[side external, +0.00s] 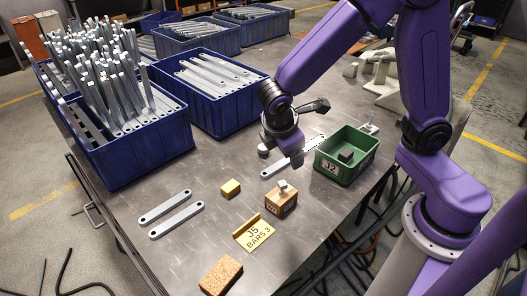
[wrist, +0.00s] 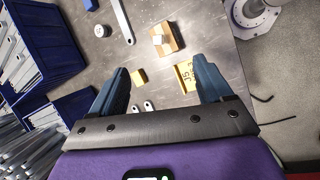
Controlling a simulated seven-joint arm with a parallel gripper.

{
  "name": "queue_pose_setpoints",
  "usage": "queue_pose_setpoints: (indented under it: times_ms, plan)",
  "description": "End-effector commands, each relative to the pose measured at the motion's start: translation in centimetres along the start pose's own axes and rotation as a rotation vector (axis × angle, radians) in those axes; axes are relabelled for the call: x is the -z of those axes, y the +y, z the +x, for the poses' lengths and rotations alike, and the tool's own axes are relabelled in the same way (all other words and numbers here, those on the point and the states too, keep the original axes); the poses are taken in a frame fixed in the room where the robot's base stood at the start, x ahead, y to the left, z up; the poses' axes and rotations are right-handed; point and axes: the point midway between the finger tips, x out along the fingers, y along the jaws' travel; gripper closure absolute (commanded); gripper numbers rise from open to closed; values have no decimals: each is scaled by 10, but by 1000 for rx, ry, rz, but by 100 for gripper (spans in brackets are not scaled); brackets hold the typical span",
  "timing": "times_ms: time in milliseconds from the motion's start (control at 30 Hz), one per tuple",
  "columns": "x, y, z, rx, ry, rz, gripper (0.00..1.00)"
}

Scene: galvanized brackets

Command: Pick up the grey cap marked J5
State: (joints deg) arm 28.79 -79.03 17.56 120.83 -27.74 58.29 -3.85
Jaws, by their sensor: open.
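No marking J5 is legible on any cap. A small round grey piece (wrist: 101,31), possibly the cap, stands on the table beside a grey bar in the wrist view. Another small light grey piece (side external: 282,185) sits on the wooden block (side external: 281,202); it also shows in the wrist view (wrist: 157,40). The yellow sign (side external: 254,234) reads "J5 BARS 3". My gripper (wrist: 166,75) is open, with nothing between its fingers. It is above the table, apart from both grey pieces. In the side view, my gripper (side external: 292,135) hangs left of the green bin.
The green bin (side external: 331,174) labelled J2 holds a dark grey block (side external: 346,154). A yellow block (side external: 230,188), a cork block (side external: 221,275) and loose grey bars (side external: 176,219) lie on the table. Blue crates (side external: 150,150) full of bars line the far left. The front middle has free room.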

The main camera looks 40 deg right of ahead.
Motion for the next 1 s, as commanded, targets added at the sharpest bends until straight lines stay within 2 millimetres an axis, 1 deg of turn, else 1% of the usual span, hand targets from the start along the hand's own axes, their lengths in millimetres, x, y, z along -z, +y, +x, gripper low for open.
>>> queue_pose_setpoints:
  times_ms: [33, 200, 367, 500, 633, 733, 800, 900, 1000]
  plan:
    - [11, 13, 10, -20, -42, -21, 21]
    - [41, 56, 44, -95, -165, -97, 21]
    - [65, 90, 83, -155, -280, -178, 21]
    - [81, 115, 120, -199, -377, -254, 21]
    - [92, 132, 158, -235, -462, -330, 21]
    - [98, 140, 189, -258, -523, -394, 21]
    - [101, 143, 209, -273, -561, -434, 21]
    - [103, 145, 233, -289, -604, -484, 21]
    - [104, 145, 250, -301, -635, -523, 21]
